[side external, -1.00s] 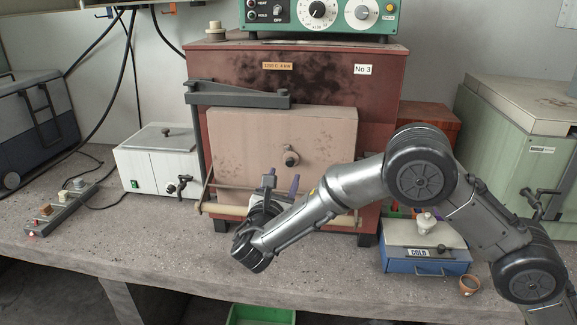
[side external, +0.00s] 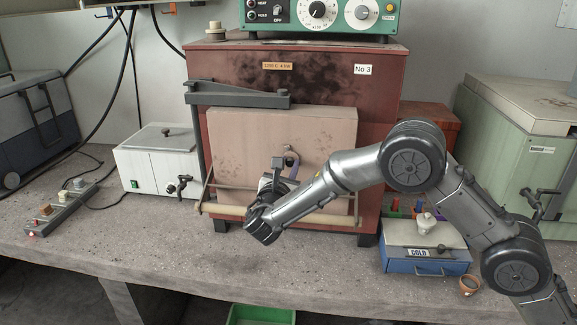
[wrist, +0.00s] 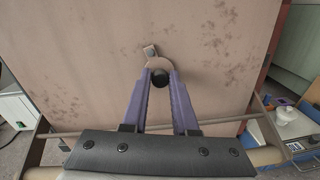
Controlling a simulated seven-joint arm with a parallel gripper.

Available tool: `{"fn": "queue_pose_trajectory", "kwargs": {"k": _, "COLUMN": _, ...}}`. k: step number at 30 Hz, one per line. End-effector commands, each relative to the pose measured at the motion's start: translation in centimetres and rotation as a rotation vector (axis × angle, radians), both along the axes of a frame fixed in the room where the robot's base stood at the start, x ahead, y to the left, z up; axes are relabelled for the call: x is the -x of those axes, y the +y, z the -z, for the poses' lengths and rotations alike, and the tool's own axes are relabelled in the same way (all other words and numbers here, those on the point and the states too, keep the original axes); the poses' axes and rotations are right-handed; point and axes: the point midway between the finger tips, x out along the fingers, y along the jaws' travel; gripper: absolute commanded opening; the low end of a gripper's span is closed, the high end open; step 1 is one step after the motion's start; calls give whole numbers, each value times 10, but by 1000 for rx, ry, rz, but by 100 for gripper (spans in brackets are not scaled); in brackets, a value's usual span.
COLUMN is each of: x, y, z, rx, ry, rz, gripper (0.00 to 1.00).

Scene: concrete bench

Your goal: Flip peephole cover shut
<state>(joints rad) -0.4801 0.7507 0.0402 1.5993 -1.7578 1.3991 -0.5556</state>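The peephole cover (wrist: 159,62) is a small metal plate on the furnace door (side external: 228,139). A pivot block (wrist: 150,50) is at its upper left in the wrist view, and a dark round knob (wrist: 160,78) is low on it. My gripper (wrist: 160,73) has its two purple fingers pointing at the door, with the knob between their tips. I cannot tell if both fingers press on the knob. In the side view the fingertips (side external: 286,163) are at the cover (side external: 291,153), partly hiding it. The peephole is not clearly visible.
A horizontal bar (side external: 235,212) runs across the door's lower front, below and around my wrist. A grey bracket (side external: 240,95) spans the door's upper left. A blue COLD box (side external: 425,262) and a small brown cup (side external: 469,286) stand at right.

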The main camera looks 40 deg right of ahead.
Motion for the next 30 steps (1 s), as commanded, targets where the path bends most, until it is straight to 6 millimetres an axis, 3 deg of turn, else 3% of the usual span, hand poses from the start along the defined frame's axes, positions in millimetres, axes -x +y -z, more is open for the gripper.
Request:
{"fn": "queue_pose_trajectory", "kwargs": {"k": 1, "x": 0, "y": 0, "z": 0, "rx": 0, "ry": 0, "rz": 0, "gripper": 12}}
{"fn": "queue_pose_trajectory", "kwargs": {"k": 3, "x": 0, "y": 0, "z": 0, "rx": 0, "ry": 0, "rz": 0, "gripper": 0}}
{"fn": "queue_pose_trajectory", "kwargs": {"k": 11, "x": 0, "y": 0, "z": 0, "rx": -9, "ry": -9, "rz": 0, "gripper": 0}}
{"fn": "queue_pose_trajectory", "kwargs": {"k": 21, "x": -5, "y": 6, "z": 1, "rx": -195, "ry": -193, "rz": 1, "gripper": 0}}
{"fn": "queue_pose_trajectory", "kwargs": {"k": 30, "x": -6, "y": 6, "z": 1, "rx": -219, "ry": -217, "rz": 1, "gripper": 0}}
